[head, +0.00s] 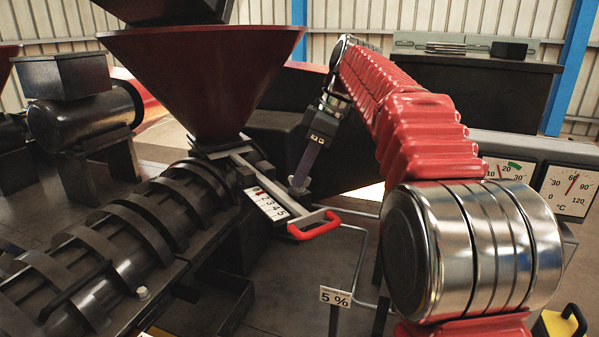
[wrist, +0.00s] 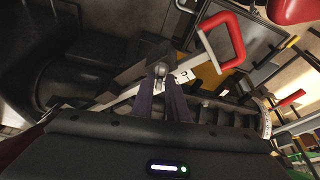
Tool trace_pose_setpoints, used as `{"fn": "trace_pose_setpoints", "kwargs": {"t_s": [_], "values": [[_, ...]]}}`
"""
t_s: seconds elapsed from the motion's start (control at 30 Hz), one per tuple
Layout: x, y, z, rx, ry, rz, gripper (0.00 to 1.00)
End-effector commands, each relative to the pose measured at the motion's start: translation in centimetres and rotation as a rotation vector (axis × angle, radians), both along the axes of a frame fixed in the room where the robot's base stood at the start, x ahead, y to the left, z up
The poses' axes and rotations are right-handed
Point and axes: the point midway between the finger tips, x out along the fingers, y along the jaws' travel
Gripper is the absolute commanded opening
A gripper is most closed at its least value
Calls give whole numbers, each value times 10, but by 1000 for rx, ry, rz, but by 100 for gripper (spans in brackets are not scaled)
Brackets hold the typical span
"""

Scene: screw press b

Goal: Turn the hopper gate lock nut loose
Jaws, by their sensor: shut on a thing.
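The hopper gate is a grey metal slide (head: 235,154) under the dark red hopper (head: 200,75). It ends in a red loop handle (head: 316,228), which also shows at the upper right of the wrist view (wrist: 236,38). The small metal lock nut (wrist: 160,69) sits on the gate beside the white number scale (head: 266,204). My gripper (head: 299,184) reaches down to the gate from above. In the wrist view its two purple fingers (wrist: 161,85) are shut on the nut, one on each side. The fingers hide part of the nut.
The ribbed black press barrel (head: 120,235) lies to the left of the gate. A "5 %" sign (head: 335,297) stands on a rail in front. Gauges (head: 571,190) are at the right. The floor below the handle has some free room.

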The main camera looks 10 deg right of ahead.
Motion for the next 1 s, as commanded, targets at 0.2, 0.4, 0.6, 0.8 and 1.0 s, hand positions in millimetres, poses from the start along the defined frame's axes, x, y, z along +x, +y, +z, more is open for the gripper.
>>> {"fn": "trace_pose_setpoints", "kwargs": {"t_s": [0.2,0.4,0.6,0.8,1.0], "values": [[5,-5,-1,-6,-4,197,0],[6,-5,-1,-7,-5,369,0],[8,-5,-1,-7,-6,497,0],[8,-5,-2,-7,-6,566,0],[8,-5,-2,-6,-4,586,0]]}}
